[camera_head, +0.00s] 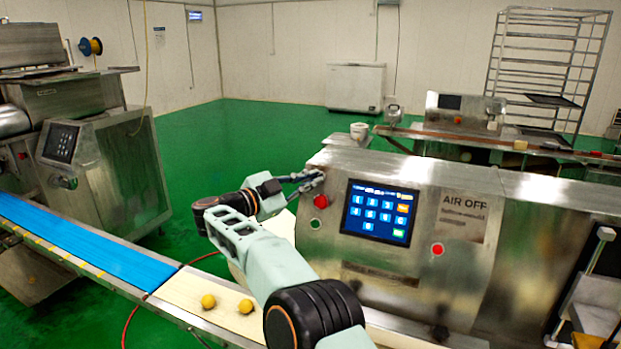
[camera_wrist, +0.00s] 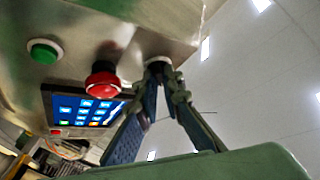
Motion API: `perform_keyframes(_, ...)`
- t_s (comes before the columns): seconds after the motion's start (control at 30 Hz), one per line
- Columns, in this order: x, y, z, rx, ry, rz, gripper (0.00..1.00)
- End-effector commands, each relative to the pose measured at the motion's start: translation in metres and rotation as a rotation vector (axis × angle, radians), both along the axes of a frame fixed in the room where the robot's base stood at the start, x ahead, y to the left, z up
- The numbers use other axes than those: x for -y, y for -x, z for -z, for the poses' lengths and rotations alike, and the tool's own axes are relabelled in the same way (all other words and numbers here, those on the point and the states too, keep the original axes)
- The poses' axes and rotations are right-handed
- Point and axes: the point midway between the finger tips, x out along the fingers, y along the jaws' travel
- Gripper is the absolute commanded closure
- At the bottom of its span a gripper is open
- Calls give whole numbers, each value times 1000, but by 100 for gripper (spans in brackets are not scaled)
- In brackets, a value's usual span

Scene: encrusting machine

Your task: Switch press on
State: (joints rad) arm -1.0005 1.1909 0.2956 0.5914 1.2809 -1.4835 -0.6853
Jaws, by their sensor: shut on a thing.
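The press is a steel machine with a lit touch screen (camera_head: 380,212) on its front panel. My gripper (camera_head: 313,179) is at the panel's upper left, above a red button (camera_head: 321,201). In the wrist view my gripper (camera_wrist: 161,75) has its fingertips closed together on a small switch knob (camera_wrist: 159,61) on the panel. The fingers hide most of the knob, so its setting cannot be told. The red button (camera_wrist: 103,80) is beside the fingers, apart from them. A green button (camera_wrist: 43,50) is farther left; it also shows in the head view (camera_head: 315,223).
Another red button (camera_head: 437,249) is right of the screen. A conveyor with a blue belt (camera_head: 85,240) runs at lower left, with two yellow balls (camera_head: 208,301) on its pale end. Another steel machine (camera_head: 100,165) stands left. Green floor (camera_head: 250,130) is open behind.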

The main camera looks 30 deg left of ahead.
Motion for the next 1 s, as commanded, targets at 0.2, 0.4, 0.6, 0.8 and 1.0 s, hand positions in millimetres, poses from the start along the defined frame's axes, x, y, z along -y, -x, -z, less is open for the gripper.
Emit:
perform_keyframes(0.2, 1, 0, 1, -1, -1, 3, 100)
perform_keyframes(0.4, 1, 0, 1, 0, -1, 2, 75)
perform_keyframes(0.6, 0, 0, 0, -1, 0, 1, 75)
perform_keyframes(0.8, -4, 10, 0, -1, 0, -2, 75)
perform_keyframes(1.0, -17, 47, 0, -1, 0, -5, 75)
